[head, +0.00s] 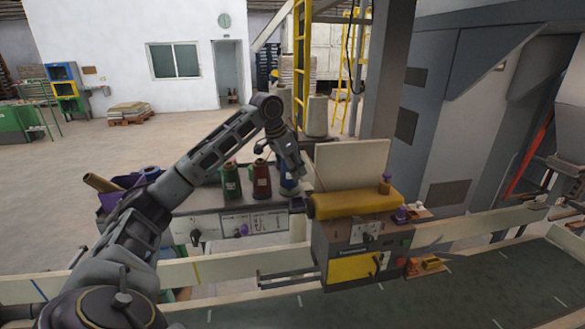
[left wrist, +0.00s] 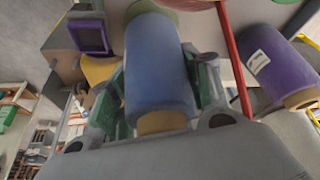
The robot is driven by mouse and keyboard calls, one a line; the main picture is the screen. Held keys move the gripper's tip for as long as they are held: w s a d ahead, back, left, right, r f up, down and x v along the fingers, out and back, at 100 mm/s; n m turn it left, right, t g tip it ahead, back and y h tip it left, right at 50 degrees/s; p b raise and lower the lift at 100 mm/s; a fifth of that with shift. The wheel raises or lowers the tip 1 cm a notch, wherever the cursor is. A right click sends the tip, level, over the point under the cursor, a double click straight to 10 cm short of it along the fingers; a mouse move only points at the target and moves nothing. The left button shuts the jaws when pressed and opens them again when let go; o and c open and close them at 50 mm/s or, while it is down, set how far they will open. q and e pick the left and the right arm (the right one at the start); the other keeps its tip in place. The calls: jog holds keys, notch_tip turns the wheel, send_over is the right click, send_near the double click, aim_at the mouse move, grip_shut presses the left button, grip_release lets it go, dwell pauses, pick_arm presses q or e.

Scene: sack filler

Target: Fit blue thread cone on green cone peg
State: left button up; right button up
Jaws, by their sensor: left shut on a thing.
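The blue thread cone (left wrist: 160,70) fills the middle of the left wrist view, its tan core end toward my wrist. My left gripper (left wrist: 163,85) is shut on it, with a finger on each side. In the head view, my left gripper (head: 290,168) reaches down over the blue cone (head: 287,185), at the right end of a row of thread cones. An olive-green edge (left wrist: 155,6) shows at the cone's far end; I cannot tell whether it is the green cone peg or part of the cone. The arm and cone hide much there. My right gripper is not in view.
A green cone (head: 231,182) and a red cone (head: 261,180) stand close by on the left. The yellow-topped machine (head: 355,205) stands just right.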

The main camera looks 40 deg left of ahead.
pick_arm(q)
jog(key=shift+f, duration=0.6)
jog(key=o, duration=1.2)
jog(key=shift+c, duration=0.2)
jog(key=shift+r, duration=0.1)
jog(key=v, duration=1.1)
jog(key=shift+s+r, duration=0.25)
jog(key=shift+r, duration=0.1)
jog(key=shift+a, duration=0.1)
